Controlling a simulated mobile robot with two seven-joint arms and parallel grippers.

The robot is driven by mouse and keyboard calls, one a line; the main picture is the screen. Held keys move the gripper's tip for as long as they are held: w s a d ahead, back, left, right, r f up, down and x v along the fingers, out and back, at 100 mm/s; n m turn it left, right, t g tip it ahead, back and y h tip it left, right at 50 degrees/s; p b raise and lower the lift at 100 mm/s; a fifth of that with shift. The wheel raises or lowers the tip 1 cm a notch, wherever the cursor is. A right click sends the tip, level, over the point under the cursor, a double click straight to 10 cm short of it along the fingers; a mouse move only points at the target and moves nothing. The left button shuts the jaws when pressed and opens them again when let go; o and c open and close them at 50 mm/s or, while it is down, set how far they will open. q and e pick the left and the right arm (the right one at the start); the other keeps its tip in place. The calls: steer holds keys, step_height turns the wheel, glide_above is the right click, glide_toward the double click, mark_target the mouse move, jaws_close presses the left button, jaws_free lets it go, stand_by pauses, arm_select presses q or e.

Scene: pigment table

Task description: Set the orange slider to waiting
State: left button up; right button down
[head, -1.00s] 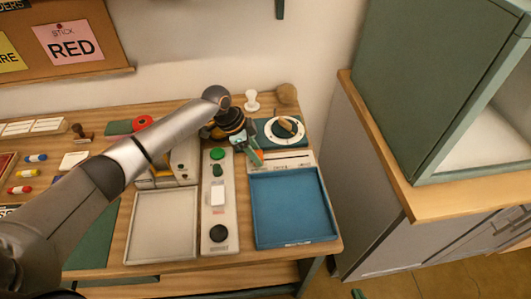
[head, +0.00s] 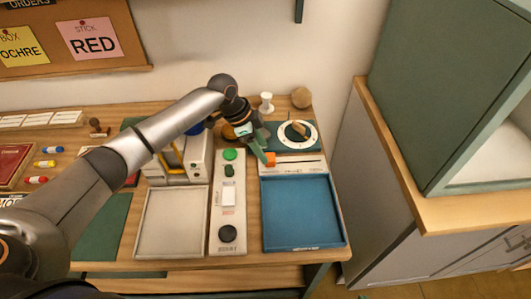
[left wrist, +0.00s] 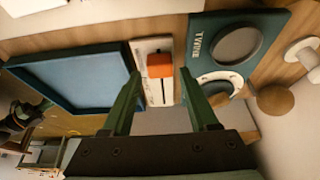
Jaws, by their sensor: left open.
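The orange slider (head: 270,159) sits at the left end of a dark slot in a pale panel (head: 307,167), behind the blue tray. The left wrist view shows the slider (left wrist: 160,64) as an orange block, with the slot running away from it. My left gripper (head: 264,153) is open, with its green fingers at the slider. In the left wrist view the fingertips (left wrist: 160,74) lie on either side of the slider, with gaps visible. I cannot tell whether they reach its depth. The panel's lettering is too small to read. My right gripper is not in view.
The blue tray (head: 264,222) lies in front of the panel. A white dial (head: 310,133) on a green base is behind it. Left are a strip with a green button (head: 230,155) and a pale tray (head: 140,225). A white knobbed object (head: 266,103) and a round brown object (head: 301,97) stand behind.

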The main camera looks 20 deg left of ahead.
arm_select(q)
steer(key=v, duration=0.9)
